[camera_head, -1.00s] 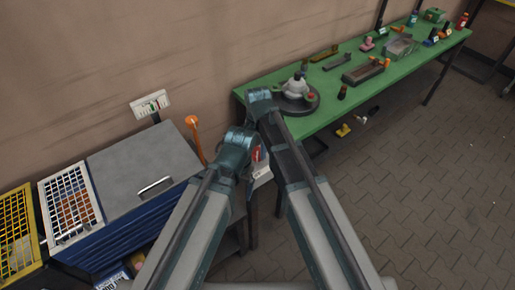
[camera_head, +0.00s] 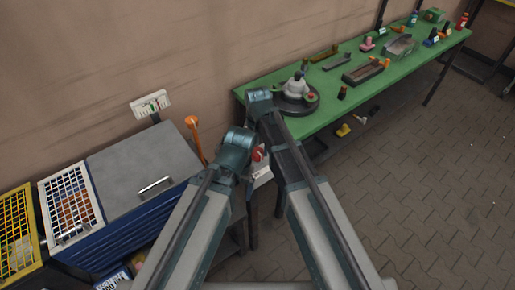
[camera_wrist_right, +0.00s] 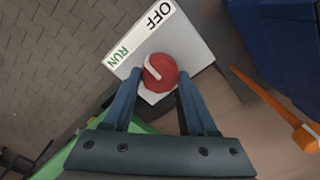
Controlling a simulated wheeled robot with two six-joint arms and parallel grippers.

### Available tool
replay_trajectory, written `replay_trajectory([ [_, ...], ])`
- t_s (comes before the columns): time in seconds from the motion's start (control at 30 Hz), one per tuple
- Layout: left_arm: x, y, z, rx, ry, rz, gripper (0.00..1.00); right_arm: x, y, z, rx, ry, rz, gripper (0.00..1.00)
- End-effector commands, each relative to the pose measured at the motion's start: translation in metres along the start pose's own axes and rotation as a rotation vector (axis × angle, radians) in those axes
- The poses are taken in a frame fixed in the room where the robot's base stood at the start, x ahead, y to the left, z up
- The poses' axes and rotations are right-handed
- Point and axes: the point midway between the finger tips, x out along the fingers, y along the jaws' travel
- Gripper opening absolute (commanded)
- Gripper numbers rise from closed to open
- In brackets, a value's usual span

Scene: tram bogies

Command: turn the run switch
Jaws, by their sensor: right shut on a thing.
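The run switch is a red round knob (camera_wrist_right: 160,73) with a white mark, on a pale box (camera_wrist_right: 190,48). A label (camera_wrist_right: 140,35) on the box reads OFF at one end and RUN at the other. In the right wrist view the white mark points up and left, toward the RUN side. My right gripper (camera_wrist_right: 157,84) has one finger on each side of the knob and is shut on it. In the head view the knob (camera_head: 258,153) and box (camera_head: 262,176) show between my arms, partly hidden. My left gripper is not seen.
A green workbench (camera_head: 325,122) with parts runs to the right. A grey-topped blue cabinet (camera_head: 135,165) with white (camera_head: 93,200) and yellow (camera_head: 36,200) mesh frames stands at left. An orange-topped post (camera_head: 192,122) is close by the arms. The paved floor (camera_head: 440,180) at right is clear.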

Motion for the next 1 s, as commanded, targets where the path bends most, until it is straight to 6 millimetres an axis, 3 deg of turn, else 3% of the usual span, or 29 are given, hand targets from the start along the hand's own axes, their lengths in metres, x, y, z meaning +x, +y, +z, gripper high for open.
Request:
replay_trajectory([
  [0.6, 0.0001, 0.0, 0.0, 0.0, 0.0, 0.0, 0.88, 0.0001, -0.0002, 0.0002, -0.541, 0.0, 0.0, 0.02],
  [1.0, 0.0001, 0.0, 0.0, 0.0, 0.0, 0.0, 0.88, 0.0001, -0.0002, 0.0002, -0.721, -0.001, 0.0, 0.02],
])
